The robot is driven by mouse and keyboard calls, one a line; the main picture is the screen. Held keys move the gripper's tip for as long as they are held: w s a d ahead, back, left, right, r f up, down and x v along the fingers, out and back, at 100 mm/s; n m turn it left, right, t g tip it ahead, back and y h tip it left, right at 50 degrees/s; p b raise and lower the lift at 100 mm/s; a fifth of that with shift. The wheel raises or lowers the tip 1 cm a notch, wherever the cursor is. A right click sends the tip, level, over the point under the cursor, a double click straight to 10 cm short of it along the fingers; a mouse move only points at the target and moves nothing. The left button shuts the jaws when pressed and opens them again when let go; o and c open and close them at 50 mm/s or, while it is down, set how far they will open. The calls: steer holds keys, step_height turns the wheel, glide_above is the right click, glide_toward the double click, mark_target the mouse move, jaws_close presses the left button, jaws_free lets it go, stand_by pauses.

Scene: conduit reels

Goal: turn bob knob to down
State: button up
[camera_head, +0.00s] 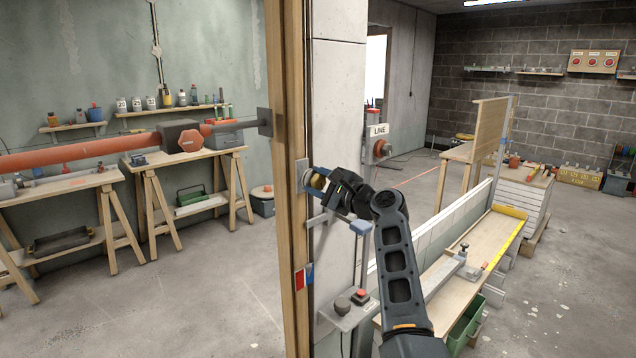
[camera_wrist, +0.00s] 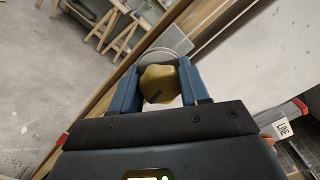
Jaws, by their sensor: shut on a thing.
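The bob knob (camera_wrist: 160,84) is a yellow-brown lobed knob with a dark mark on its face. It sits in front of a round pale disc (camera_wrist: 163,52) on a plate (camera_head: 302,174) fixed to the wooden post. My gripper (camera_wrist: 159,86) has its two blue fingers on either side of the knob, shut on it. In the head view the knob (camera_head: 316,181) shows at the tip of my gripper (camera_head: 319,181), partly hidden by it. I cannot tell which setting the dark mark points to.
A wooden post (camera_head: 287,200) stands left of my arm. Below is a small shelf (camera_head: 346,318) with a red button and a grey knob. A long bench (camera_head: 470,250) lies to the right.

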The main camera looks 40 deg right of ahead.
steer(key=shift+f, duration=0.2)
steer(key=o, duration=1)
steer(key=shift+r, duration=0.15)
steer(key=shift+s+d+b, duration=0.1)
steer(key=shift+s+b, duration=0.65)
steer(key=shift+s, duration=3.1)
